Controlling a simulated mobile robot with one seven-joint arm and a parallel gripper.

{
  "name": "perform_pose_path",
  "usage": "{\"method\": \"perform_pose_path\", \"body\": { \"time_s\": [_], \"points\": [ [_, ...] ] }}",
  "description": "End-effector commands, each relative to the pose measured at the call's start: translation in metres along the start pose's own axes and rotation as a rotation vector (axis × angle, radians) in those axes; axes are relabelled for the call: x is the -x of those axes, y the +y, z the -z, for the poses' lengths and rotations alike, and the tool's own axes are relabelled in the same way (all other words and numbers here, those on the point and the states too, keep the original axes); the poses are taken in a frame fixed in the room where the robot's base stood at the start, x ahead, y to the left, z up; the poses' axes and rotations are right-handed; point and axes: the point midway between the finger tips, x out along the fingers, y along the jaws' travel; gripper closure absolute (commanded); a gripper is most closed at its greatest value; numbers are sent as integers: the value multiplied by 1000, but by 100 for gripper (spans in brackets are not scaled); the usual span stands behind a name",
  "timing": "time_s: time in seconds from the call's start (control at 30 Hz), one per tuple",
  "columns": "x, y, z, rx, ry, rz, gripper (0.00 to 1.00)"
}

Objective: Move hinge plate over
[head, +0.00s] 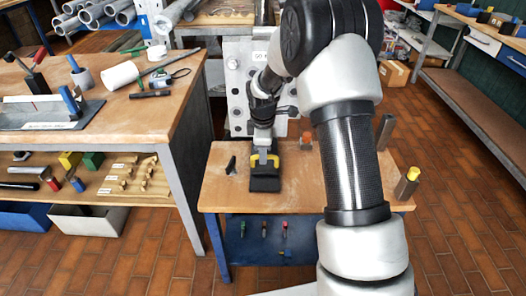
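I cannot pick out the hinge plate for certain in the head view. A grey upright metal plate with holes and a partly hidden label (237,96) stands behind the small wooden table (226,196). My gripper (264,152) points down over the table, at a black block with a yellow part (264,183). Its fingers are too small and covered to show whether they are open, or whether they touch the block. A small dark piece (231,166) stands left of the block. A small orange-brown piece (306,138) is to the right, near my arm.
A larger workbench (187,100) on the left holds a white roll (119,75), tools and a dark tray. Its lower shelf carries small wooden parts. A post with a yellow top (407,183) stands at the table's right edge. Brown tiled floor is open at right.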

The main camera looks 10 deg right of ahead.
Motion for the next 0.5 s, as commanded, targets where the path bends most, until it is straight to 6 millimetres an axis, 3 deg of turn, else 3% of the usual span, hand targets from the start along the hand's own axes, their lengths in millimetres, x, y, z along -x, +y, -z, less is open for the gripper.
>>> {"method": "perform_pose_path", "body": {
  "time_s": [0.07, 0.37, 0.5],
  "points": [
    [-1, -2, 0, 1, -1, 5, 69],
    [0, 0, 0, 1, 0, -1, 69],
    [13, 2, 0, 0, 1, -5, 69]
  ]
}}
